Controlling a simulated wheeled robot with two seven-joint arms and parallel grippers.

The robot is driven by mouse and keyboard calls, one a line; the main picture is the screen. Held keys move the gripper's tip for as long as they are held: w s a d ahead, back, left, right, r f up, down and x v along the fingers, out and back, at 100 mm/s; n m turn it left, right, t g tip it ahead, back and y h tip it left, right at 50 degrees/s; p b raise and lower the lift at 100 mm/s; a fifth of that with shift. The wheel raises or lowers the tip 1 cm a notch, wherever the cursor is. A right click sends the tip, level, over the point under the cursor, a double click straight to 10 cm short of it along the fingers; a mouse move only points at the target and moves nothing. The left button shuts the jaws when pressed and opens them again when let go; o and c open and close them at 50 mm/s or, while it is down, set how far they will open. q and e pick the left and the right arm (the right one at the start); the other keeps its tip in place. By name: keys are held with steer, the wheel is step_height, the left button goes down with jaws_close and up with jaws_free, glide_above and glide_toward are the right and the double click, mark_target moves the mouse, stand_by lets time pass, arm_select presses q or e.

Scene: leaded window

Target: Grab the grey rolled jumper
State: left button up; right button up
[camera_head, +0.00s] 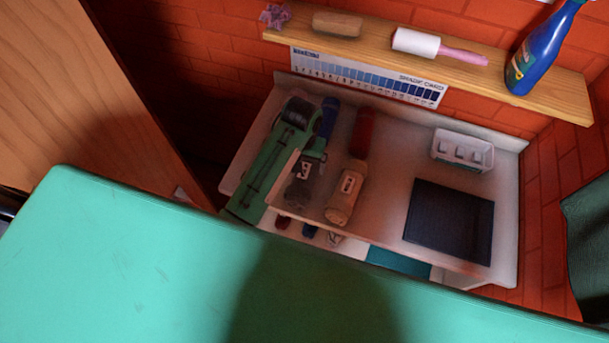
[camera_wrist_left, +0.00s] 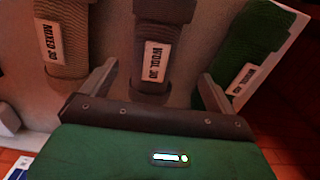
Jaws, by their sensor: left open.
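The grey rolled jumper (camera_wrist_left: 165,12) lies in the middle of the left wrist view with a white "WOOL 30" label on it. In the head view a dark grey part of it (camera_head: 299,192) shows on the pale table, left of the tan roll. My left gripper (camera_wrist_left: 157,88) is open and empty, with one finger on each side of the grey jumper's near end. I cannot tell whether a finger touches it. In the head view my left gripper (camera_head: 308,160) is over the table, partly covering the grey jumper. My right gripper is not in view.
A tan roll (camera_wrist_left: 63,45) marked "MIXED 30" and a green roll (camera_wrist_left: 245,40) flank the grey one. A red roll (camera_head: 362,130), a white holder (camera_head: 462,150) and a dark square (camera_head: 449,220) share the table. A wooden shelf (camera_head: 375,50) hangs above. A green surface (camera_head: 120,260) fills the foreground.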

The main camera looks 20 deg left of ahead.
mark_target(305, 170)
arm_select(q)
steer(key=shift+s+f, duration=0.1)
steer(key=shift+f, duration=0.45)
steer(key=shift+d+f+p, duration=0.1)
steer(key=shift+f+p, duration=0.15)
steer(key=shift+p, duration=0.1)
steer(key=f, duration=0.1)
steer(key=f+p, duration=0.2)
steer(key=shift+s+d+f, duration=0.2)
steer(key=shift+d, duration=0.1)
steer(key=shift+f, duration=0.7)
steer(key=shift+c, duration=0.2)
steer(key=c, duration=1.1)
steer(key=shift+c, duration=0.4)
steer(key=shift+w+r, duration=0.15)
